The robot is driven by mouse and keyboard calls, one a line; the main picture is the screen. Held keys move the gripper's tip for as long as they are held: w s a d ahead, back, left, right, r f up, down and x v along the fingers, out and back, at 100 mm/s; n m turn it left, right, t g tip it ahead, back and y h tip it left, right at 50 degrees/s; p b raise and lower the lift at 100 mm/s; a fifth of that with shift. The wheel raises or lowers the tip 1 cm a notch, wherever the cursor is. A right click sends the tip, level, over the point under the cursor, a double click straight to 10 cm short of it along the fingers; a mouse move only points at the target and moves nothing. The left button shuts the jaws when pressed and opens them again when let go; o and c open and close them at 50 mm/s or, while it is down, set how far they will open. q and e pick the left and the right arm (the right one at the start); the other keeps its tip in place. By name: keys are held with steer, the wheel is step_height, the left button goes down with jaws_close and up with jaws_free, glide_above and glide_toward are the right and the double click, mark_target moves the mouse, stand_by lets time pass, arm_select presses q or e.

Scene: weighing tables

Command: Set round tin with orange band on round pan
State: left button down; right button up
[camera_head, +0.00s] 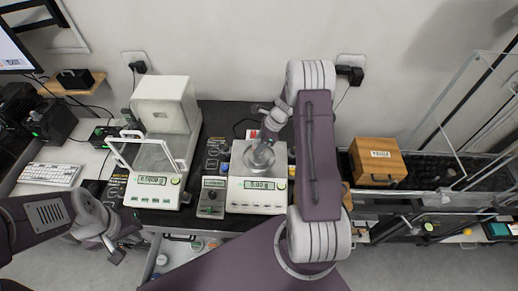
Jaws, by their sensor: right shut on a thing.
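The round pan (251,165) is the shiny disc on top of the white balance (254,196), whose display seems to read 0.00 g. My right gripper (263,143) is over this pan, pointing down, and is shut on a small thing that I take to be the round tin. The tin is mostly hidden by the gripper, and I cannot make out its orange band or whether it touches the pan. My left gripper (118,257) hangs low at the front left, away from the balances. Its jaws are too small and dark to read.
An analytical balance with a glass draft shield (165,110) stands to the left. A small grey device (211,197) sits between the balances. A wooden box (377,161) is on the right. A keyboard (50,175) lies far left. An open drawer (180,255) is below.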

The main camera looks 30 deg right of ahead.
step_height(320, 180, down, 3)
steer(key=shift+f, duration=0.1)
steer(key=shift+w+d+f, duration=0.15)
steer(key=shift+w+f, duration=0.1)
steer(key=shift+f, duration=0.1)
steer(key=shift+s+f, duration=0.1)
steer(key=shift+s, duration=0.15)
steer(key=o, duration=1.4)
steer(key=shift+c, duration=0.2)
steer(key=shift+o, duration=0.2)
steer(key=shift+w, duration=0.15)
